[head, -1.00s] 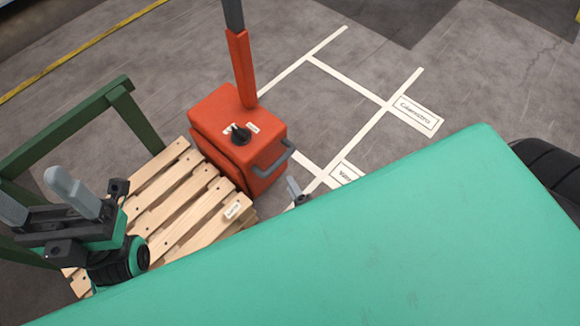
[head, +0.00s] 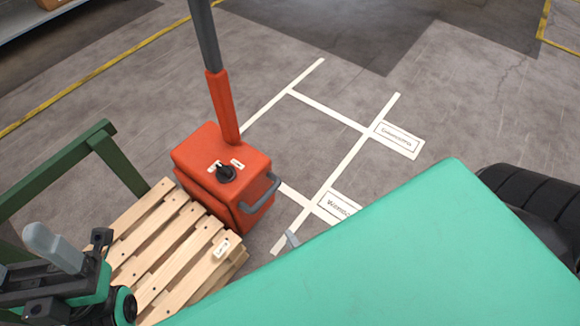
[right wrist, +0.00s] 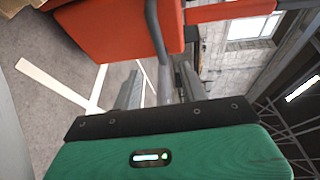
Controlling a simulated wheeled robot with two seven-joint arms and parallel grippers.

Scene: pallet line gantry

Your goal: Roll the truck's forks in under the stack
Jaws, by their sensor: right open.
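The orange truck (head: 215,165) stands against the stack of wooden pallets (head: 180,240). It has a tall mast, a black dial on top and a grey bar handle (head: 262,198) on its near side; its forks are hidden. My right gripper (right wrist: 160,88) is open. In the right wrist view the handle shows ahead, in line with the gap between the fingers. In the head view only a grey fingertip of it shows (head: 292,239), apart from the handle; my teal body hides the rest.
A dark green rail (head: 55,175) stands left of the pallets. White floor lines (head: 330,107) mark bays with label plates (head: 397,138) to the right of the truck. The floor behind the truck and around those lines is clear. A yellow line crosses further back.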

